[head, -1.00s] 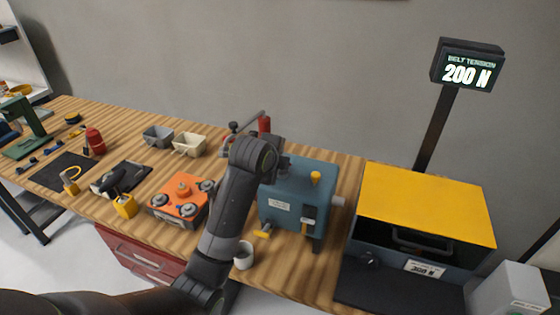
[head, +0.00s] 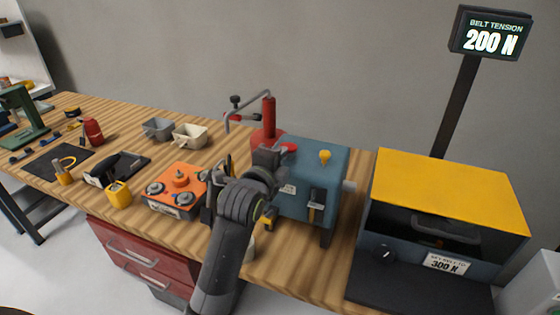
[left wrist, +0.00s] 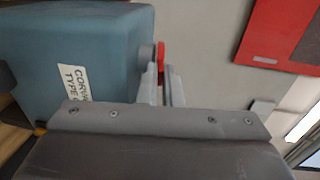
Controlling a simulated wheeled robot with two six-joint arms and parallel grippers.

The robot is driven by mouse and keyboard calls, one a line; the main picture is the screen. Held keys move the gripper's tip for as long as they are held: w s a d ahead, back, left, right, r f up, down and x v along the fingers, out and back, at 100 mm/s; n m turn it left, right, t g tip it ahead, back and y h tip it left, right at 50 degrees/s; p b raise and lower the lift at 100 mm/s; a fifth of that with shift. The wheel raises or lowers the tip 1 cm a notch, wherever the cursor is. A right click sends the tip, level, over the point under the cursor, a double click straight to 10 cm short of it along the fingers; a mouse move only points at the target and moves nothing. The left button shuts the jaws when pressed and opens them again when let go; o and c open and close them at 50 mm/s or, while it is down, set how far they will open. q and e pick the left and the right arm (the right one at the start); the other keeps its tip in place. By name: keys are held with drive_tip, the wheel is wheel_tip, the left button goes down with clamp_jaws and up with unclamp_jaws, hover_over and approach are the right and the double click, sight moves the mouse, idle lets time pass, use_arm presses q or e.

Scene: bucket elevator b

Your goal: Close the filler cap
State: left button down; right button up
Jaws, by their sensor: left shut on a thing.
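The blue gearbox housing (head: 314,180) stands on the bench, with a white label and a yellow knob (head: 325,156) on top. What I take for the filler cap is a red cap (head: 288,148) at the housing's left top edge. It also shows in the left wrist view as a red disc (left wrist: 161,58) beside a grey round neck on the housing (left wrist: 80,50). My left gripper (head: 280,158) is at this cap, its fingers (left wrist: 163,88) close together and shut on it. The arm hides part of the grip and of the housing's left side. My right gripper is not in view.
A red oil can (head: 268,115) with a bent spout stands behind my gripper. An orange pump-like unit (head: 178,188) and two bins (head: 190,136) are to the left. A yellow-topped tester (head: 450,190) stands right, its display (head: 490,40) reading 200 N.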

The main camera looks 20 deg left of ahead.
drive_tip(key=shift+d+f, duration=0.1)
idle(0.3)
use_arm(q)
drive_tip(key=c, duration=1.6)
unclamp_jaws()
